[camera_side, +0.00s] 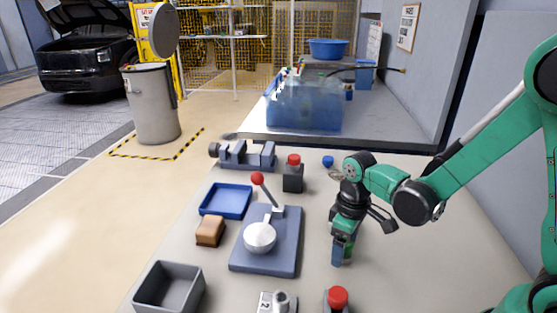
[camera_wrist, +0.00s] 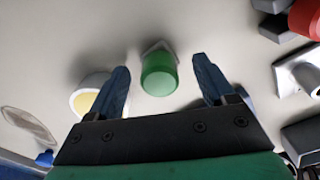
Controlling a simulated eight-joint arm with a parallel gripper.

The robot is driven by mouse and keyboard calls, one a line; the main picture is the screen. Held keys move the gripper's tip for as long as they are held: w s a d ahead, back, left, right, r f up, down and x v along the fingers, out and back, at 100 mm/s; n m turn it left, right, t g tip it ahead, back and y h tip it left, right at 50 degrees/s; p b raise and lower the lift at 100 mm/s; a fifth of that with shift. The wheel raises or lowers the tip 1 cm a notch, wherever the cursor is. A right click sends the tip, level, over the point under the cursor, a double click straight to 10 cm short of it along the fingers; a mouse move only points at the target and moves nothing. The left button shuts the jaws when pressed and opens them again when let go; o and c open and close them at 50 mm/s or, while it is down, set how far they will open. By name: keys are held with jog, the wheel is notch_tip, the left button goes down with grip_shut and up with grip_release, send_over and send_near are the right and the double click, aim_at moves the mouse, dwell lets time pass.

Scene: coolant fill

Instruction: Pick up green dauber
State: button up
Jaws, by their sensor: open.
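The green dauber (camera_wrist: 159,74) shows in the wrist view as a short green cylinder with a pale, angular part behind it. It stands in the gap between the two fingers of my gripper (camera_wrist: 163,82), with clear space on both sides. My gripper is open, and neither finger touches the dauber in this view. In the side view my gripper (camera_side: 343,246) points down close to the table, right of the grey lever press. There the dauber is mostly hidden behind the fingers, with only a bit of green showing.
A white cup with a yellow inside (camera_wrist: 90,96) sits close by the left finger. The lever press (camera_side: 285,255) stands left of my gripper. A blue tray (camera_side: 226,201), brown block (camera_side: 210,231) and grey bin (camera_side: 168,288) lie farther left. A red-topped black block (camera_side: 293,177) stands behind.

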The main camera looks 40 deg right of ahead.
jog(key=shift+c, duration=0.3)
grip_shut()
jog(key=shift+r, duration=0.2)
notch_tip(320, 180, up, 20)
jog(key=shift+f, duration=0.2)
dwell(0.3)
jog(key=c, duration=0.7)
grip_release()
jog(key=shift+c, duration=0.2)
grip_shut()
